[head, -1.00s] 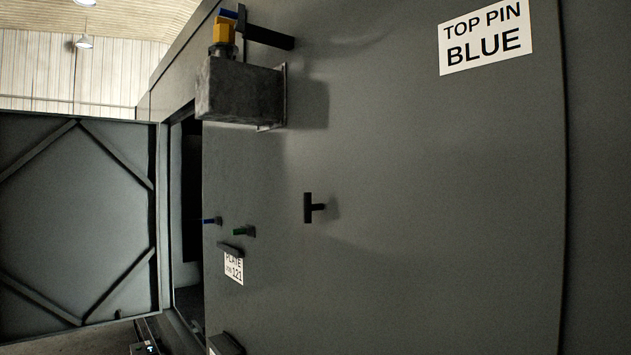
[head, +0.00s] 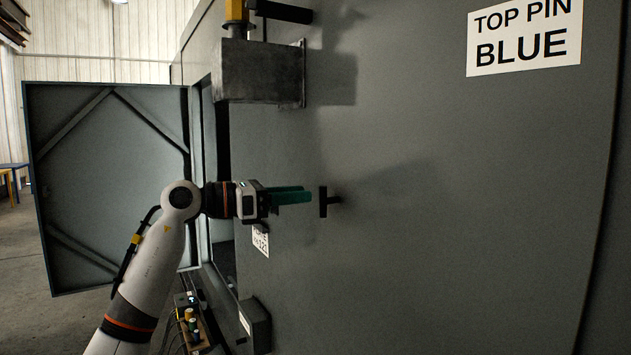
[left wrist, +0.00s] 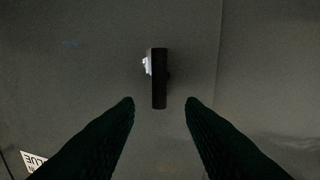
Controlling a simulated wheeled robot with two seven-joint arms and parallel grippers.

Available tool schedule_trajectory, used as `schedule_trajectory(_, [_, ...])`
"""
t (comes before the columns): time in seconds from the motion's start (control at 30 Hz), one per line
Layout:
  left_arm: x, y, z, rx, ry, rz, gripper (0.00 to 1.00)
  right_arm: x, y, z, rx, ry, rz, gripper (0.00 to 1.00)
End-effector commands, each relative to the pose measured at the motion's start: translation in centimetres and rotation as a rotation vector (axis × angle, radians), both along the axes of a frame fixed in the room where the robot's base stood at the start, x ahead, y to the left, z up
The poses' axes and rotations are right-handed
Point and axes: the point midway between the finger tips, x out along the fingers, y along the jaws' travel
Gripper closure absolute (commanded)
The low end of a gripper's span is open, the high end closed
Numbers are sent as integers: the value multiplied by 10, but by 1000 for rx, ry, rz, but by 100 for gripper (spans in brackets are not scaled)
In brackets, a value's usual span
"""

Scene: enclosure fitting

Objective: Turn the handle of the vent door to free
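The vent door handle is a short black T-shaped bar (head: 323,201) on a stem, standing out from the large grey panel (head: 450,230). The bar is upright in the head view and also stands upright in the left wrist view (left wrist: 159,78). My left gripper (head: 311,195) points at the handle from the left, with a small gap to it. In the left wrist view its two dark green fingers (left wrist: 160,103) are spread, with the bar ahead between them and nothing held. My right gripper is in neither view.
A grey metal box (head: 260,72) with a yellow part sticks out above my left arm. A "TOP PIN BLUE" sign (head: 524,37) is at upper right. An open braced door (head: 105,185) stands at left. A dark box (head: 255,325) sits low on the panel.

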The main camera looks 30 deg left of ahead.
Motion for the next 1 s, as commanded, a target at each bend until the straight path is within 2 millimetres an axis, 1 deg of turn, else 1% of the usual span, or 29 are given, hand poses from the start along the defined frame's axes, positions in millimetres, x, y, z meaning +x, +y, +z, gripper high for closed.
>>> schedule_trajectory(0.03, [7,-7,5,-3,1,-4,64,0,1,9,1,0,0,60])
schedule_trajectory(0.1, [16,-15,4,-3,1,-3,64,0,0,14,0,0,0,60])
schedule_trajectory(0.3, [31,-28,2,-2,1,-1,64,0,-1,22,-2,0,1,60])
schedule_trajectory(0.63, [34,-30,0,-1,0,0,64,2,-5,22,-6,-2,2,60])
schedule_trajectory(0.67, [34,-30,0,-1,0,0,66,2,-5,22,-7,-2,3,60])
schedule_trajectory(0.8, [34,-30,0,-1,0,0,89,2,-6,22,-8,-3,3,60])
schedule_trajectory(0.87, [34,-30,0,-1,0,0,98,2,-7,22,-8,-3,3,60])
schedule_trajectory(0.9, [34,-30,0,-1,0,0,100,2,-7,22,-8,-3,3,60])
schedule_trajectory(1.0, [34,-30,0,0,0,0,100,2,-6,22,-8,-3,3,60])
